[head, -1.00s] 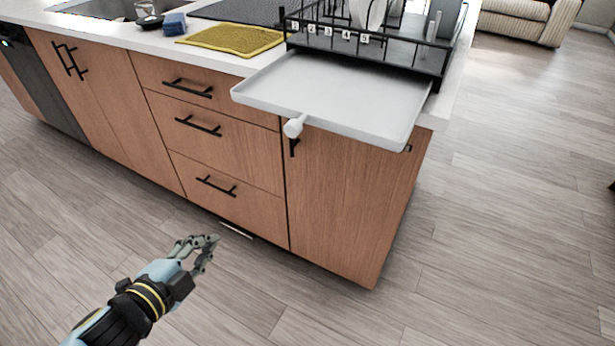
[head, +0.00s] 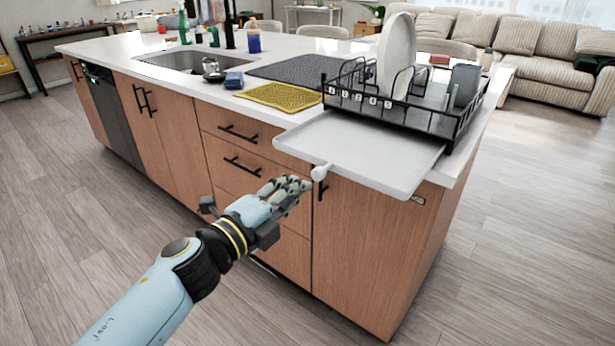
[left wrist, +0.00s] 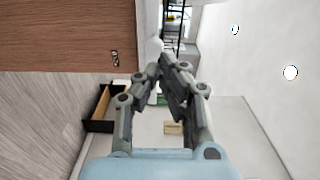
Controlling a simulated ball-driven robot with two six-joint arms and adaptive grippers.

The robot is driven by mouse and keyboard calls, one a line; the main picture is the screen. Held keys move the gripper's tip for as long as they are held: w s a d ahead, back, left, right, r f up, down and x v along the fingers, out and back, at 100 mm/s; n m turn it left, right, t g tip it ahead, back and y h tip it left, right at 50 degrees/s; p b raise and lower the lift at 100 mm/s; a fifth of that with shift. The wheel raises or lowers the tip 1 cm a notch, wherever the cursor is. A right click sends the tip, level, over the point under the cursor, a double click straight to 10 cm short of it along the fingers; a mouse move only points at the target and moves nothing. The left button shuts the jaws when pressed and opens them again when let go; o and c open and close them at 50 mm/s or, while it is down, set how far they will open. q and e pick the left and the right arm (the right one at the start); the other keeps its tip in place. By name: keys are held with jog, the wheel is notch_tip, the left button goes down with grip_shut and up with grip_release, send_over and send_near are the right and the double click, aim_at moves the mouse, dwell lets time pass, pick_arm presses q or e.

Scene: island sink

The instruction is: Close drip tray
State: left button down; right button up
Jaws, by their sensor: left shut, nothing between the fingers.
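The drip tray (head: 365,150) is a pale grey flat tray with a low rim. It is pulled out from under the black dish rack (head: 400,110) and juts past the front edge of the counter. A round white knob (head: 321,172) sits on its front edge, and it also shows in the left wrist view (left wrist: 154,47) just beyond the fingertips. My left gripper (head: 298,184) is shut and empty, a little left of and below the knob. In the left wrist view its fingertips (left wrist: 160,70) come together. I cannot tell whether they touch the knob. My right gripper is out of view.
The rack holds a large white plate (head: 396,55) and a grey cup (head: 465,84). Wooden cabinet drawers with black handles (head: 240,167) stand below the counter. A yellow mat (head: 279,96) lies left of the rack. The floor in front is clear.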

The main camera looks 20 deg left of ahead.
aim_at(316, 174)
pick_arm(q)
jog(key=x, duration=0.3)
jog(key=shift+w, duration=0.15)
jog(key=shift+w+d, duration=0.1)
jog(key=shift+w, duration=0.15)
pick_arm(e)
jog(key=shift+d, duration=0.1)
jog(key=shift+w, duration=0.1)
